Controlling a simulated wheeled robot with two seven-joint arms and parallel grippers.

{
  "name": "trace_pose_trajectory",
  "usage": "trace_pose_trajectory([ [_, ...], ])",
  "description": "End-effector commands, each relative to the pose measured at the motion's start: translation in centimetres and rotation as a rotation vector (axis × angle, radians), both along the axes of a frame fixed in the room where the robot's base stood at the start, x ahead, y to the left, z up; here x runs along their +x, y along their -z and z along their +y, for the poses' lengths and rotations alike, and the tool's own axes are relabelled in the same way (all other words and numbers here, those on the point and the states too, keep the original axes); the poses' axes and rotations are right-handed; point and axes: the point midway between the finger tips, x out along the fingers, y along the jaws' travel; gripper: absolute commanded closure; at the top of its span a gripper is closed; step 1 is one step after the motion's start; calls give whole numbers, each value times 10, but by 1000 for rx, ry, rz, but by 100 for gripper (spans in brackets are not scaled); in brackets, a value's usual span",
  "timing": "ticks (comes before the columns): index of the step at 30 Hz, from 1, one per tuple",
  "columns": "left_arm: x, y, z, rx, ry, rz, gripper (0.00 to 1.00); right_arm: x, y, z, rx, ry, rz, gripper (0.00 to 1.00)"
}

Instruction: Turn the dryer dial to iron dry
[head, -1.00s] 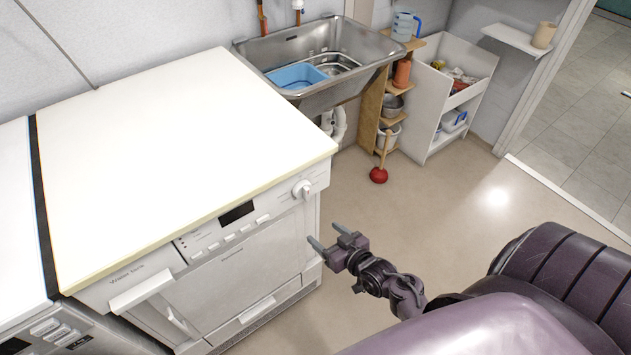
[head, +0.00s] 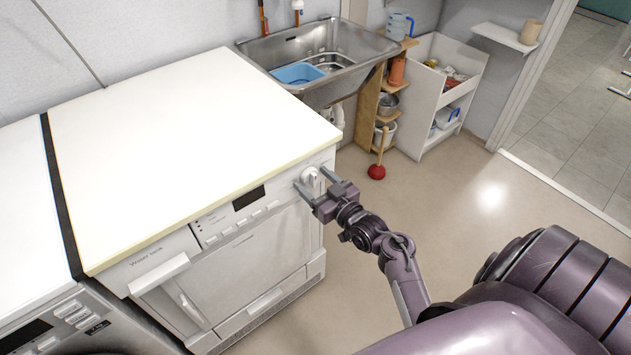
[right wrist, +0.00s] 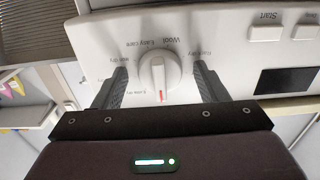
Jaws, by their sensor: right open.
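The dryer (head: 255,250) is white, with a dark display, several buttons and a round white dial (head: 311,175) at the right end of its front panel. In the right wrist view the dial (right wrist: 159,75) shows a raised grip bar with a red mark at its lower end, and printed words around it, upside down. My right gripper (head: 312,184) is at the dial; in the right wrist view its open fingers (right wrist: 160,85) stand on either side of the dial, with a gap on each side. The fingers partly cover the printed words. My left gripper is not in view.
A white worktop (head: 180,140) overhangs the dryer's panel. A red plunger (head: 377,171) stands on the floor by wooden shelves.

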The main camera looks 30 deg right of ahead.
Motion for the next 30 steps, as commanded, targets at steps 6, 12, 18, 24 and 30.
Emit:
trace_pose_trajectory([
  [6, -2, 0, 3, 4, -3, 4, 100, 0, 0, 0, 0, 0, 1, 35],
  [12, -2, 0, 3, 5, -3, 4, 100, 0, 0, 0, 0, 0, 1, 61],
  [18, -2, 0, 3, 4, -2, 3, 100, 0, 1, 0, 1, 0, 1, 78],
  [24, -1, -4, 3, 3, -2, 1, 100, 0, 0, 0, 31, 0, 4, 78],
  [30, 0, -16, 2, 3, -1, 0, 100, 0, -2, 1, 126, -1, 14, 78],
])
